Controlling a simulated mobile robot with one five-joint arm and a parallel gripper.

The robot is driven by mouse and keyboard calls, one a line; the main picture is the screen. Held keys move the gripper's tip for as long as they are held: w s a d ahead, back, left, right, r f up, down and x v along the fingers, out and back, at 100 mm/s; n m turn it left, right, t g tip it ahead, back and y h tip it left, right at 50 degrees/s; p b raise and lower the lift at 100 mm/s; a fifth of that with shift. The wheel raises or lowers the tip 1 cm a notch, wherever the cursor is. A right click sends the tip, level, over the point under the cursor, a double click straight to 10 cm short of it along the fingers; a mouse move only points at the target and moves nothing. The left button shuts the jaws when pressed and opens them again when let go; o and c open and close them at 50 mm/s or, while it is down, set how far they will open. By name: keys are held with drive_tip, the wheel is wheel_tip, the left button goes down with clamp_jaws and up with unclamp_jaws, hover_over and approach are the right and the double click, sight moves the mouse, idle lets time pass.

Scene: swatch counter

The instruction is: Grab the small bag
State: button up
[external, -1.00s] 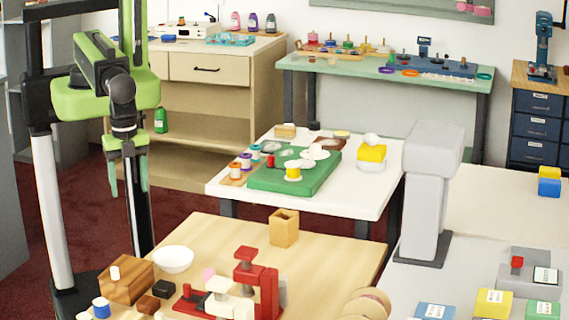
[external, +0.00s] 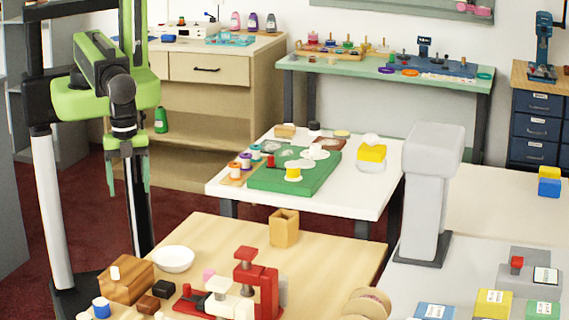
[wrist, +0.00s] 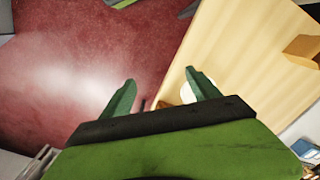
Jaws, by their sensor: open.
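My gripper (external: 129,187) hangs at the left in the external view, pointing down, open and empty, left of the wooden table (external: 330,250). In the wrist view my gripper (wrist: 160,77) has its two green fingers spread, above the red floor and the table's edge. I cannot pick out a small bag with certainty. Small labelled packets, one yellow (external: 494,303), one blue (external: 435,311) and one green (external: 541,310), lie on the grey counter at the lower right, far from my gripper. Whether any of them is a bag is too small to tell.
The wooden table holds a white bowl (external: 173,259), a tan open box (external: 284,228), a red clamp-like device (external: 258,281) and a wooden block (external: 127,279). A white table (external: 335,203) with a green tray (external: 262,181) stands behind. The red floor (wrist: 80,50) beside my gripper is clear.

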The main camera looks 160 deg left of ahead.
drive_tip(key=w+m, duration=0.4)
drive_tip(key=m, duration=0.1)
wheel_tip(320, 180, up, 4)
drive_tip(key=m+p, duration=0.4)
hover_over(284, 229)
drive_tip(key=s+a, duration=0.2)
drive_tip(key=s, duration=0.2)
drive_tip(key=f+b, duration=1.2)
drive_tip(key=shift+w+a+f, duration=0.15)
drive_tip(key=shift+w+f, duration=0.05)
drive_tip(key=shift+w, duration=0.1)
drive_tip(key=shift+r, duration=0.1)
